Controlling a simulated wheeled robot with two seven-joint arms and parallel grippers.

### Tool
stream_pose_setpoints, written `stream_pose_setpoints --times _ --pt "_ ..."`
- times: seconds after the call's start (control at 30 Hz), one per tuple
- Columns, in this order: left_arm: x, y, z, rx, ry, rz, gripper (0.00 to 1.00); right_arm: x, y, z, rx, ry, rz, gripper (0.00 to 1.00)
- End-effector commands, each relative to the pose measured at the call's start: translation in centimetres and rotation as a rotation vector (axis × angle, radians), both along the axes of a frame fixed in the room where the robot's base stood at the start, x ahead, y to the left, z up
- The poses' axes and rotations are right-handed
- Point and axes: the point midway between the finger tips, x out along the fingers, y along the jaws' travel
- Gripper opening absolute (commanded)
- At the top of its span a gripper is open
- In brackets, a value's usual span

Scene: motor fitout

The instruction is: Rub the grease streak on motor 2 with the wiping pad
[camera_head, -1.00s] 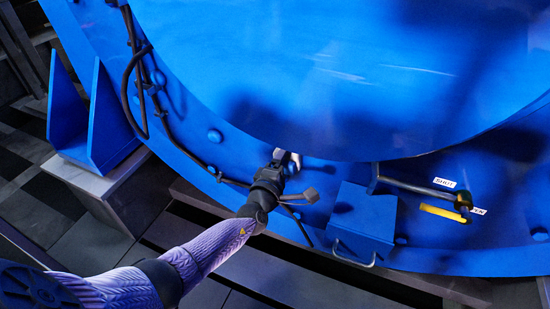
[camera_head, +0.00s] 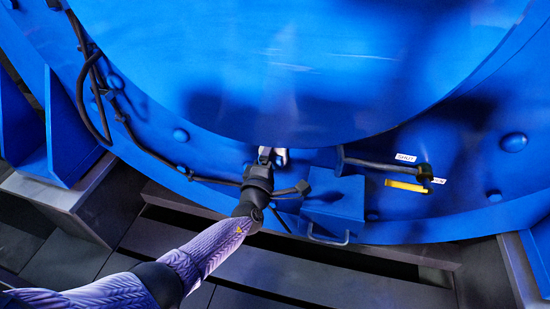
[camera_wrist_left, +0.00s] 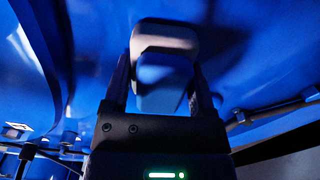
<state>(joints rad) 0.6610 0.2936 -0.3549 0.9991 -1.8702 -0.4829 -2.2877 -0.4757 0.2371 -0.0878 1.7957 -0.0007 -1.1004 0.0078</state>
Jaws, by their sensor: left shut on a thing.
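My left gripper (camera_head: 272,153) reaches up from the lower left to the lower edge of the big blue motor housing (camera_head: 330,60). It is shut on a pale rounded block, the wiping pad (camera_head: 281,156), which is mostly hidden in the head view. In the left wrist view the pad (camera_wrist_left: 165,42) shows between the fingers of the gripper (camera_wrist_left: 158,85), close to the blue surface. I cannot tell whether it touches. Faint pale streaks (camera_head: 290,66) show on the housing; I cannot tell whether they are grease or reflections. My right gripper is not in view.
A blue box (camera_head: 335,207) with a wire handle sits right of my left gripper. A yellow-handled valve (camera_head: 407,186) with white labels is farther right. A dark cable (camera_head: 150,152) runs along the blue flange on the left. Blue brackets stand at both sides.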

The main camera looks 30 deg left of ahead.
Motion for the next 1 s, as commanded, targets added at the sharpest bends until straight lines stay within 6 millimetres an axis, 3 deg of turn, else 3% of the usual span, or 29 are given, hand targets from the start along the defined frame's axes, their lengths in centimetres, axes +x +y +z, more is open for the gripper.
stream_pose_setpoints --times 1.0 --pt "-2.0 8.3 0.0 0.000 -0.002 0.003 0.26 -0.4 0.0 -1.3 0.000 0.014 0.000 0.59"
